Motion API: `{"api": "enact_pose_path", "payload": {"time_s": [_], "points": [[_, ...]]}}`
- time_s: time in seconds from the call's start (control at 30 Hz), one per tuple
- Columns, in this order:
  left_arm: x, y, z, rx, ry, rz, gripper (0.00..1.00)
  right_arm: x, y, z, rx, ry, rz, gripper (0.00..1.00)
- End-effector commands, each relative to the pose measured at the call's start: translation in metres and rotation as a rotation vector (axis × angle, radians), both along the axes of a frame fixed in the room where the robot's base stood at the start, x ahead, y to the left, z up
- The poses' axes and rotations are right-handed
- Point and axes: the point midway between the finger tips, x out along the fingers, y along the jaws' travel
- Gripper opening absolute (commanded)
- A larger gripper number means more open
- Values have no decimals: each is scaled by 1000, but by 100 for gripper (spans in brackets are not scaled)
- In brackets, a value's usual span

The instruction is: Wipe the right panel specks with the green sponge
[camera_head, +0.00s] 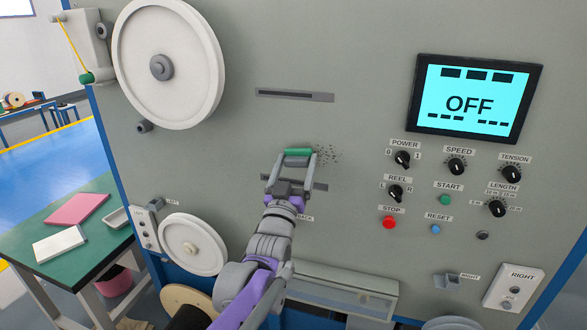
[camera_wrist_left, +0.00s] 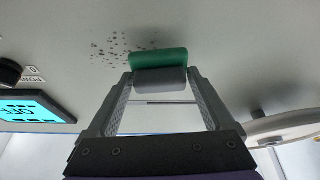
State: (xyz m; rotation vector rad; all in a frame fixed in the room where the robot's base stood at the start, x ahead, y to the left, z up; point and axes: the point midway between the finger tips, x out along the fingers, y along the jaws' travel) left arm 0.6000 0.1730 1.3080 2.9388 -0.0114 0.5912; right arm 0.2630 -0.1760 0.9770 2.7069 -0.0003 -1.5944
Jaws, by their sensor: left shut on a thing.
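The green sponge (camera_head: 298,152) is a small block with a grey lower layer. My left gripper (camera_head: 295,162) is shut on it and holds it up at the grey machine panel (camera_head: 360,60). In the left wrist view the green sponge (camera_wrist_left: 159,59) spans between the fingertips (camera_wrist_left: 160,76). Dark specks (camera_head: 327,155) are scattered on the panel just right of the sponge in the head view. The specks (camera_wrist_left: 118,47) show left of the sponge in the wrist view, some close to its edge. I cannot tell whether the sponge touches the panel. My right gripper is not in view.
Right of the specks are knobs and buttons (camera_head: 445,200) below a screen reading OFF (camera_head: 470,103). A slot (camera_head: 295,95) is above the sponge. White reels (camera_head: 168,65) are at the left. A green table (camera_head: 100,225) with a pink item (camera_head: 77,209) stands at lower left.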

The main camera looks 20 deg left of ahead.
Motion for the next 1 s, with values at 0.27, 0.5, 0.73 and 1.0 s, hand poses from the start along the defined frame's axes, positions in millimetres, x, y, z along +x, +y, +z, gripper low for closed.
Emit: {"api": "enact_pose_path", "payload": {"time_s": [0.27, 0.5, 0.73, 1.0], "points": [[1, 0, 0, 0, 0, 0, 42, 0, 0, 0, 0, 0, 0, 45], [1, 0, 0, 0, 0, 0, 42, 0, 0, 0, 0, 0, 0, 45], [4, 0, 0, 0, 0, 0, 42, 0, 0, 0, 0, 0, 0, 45], [9, 0, 0, 0, 0, 0, 42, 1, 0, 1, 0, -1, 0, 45]]}}
